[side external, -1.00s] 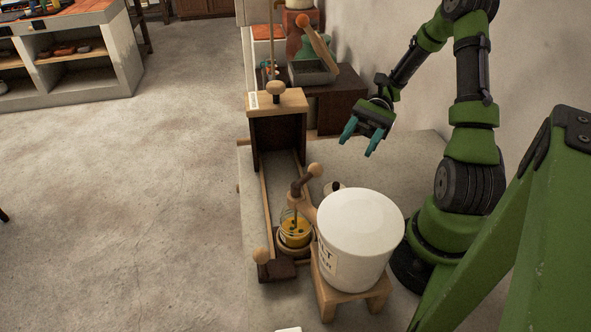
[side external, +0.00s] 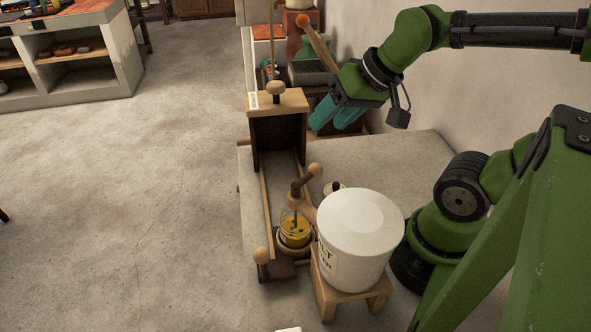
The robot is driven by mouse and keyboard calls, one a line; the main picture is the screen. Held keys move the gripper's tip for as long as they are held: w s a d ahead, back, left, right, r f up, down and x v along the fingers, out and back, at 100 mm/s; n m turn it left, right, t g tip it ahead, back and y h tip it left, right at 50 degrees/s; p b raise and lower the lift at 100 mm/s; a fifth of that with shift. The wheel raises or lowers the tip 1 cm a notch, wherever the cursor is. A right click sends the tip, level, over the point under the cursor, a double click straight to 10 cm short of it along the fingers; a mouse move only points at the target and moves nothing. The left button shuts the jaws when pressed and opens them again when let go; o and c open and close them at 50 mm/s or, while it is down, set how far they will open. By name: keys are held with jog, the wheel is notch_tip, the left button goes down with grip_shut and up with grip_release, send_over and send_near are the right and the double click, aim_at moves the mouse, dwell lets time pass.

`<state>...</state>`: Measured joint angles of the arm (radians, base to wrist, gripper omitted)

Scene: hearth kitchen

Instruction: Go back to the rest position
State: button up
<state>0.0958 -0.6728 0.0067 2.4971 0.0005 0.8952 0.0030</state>
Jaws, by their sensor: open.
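My gripper (side external: 331,122) shows in the side external view above the far part of the grey counter (side external: 400,160). Its two teal fingers point down and to the left, apart and with nothing between them. It is just right of the wooden box (side external: 277,125) with a knob on top, and apart from the white tub as far as this view shows. My green and black arm reaches in from the upper right.
A large white tub (side external: 358,235) stands on a small wooden stool (side external: 340,298). Left of it, a glass jar (side external: 296,233) with yellow contents sits beneath a wooden crank (side external: 306,182). A dark tray (side external: 311,73) and an orange-tipped wooden lever (side external: 318,43) stand behind. A wall is at right.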

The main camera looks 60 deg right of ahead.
jog(key=shift+s+a+r+n+t+y, duration=0.2)
jog(key=shift+a+r+n, duration=0.1)
jog(key=shift+a+r, duration=0.2)
jog(key=shift+s+a+r+n+t+y, duration=0.1)
jog(key=shift+s+a+r+n+t, duration=0.1)
jog(key=shift+a+r+n, duration=0.3)
jog(key=shift+a+f, duration=0.1)
jog(key=shift+f, duration=0.05)
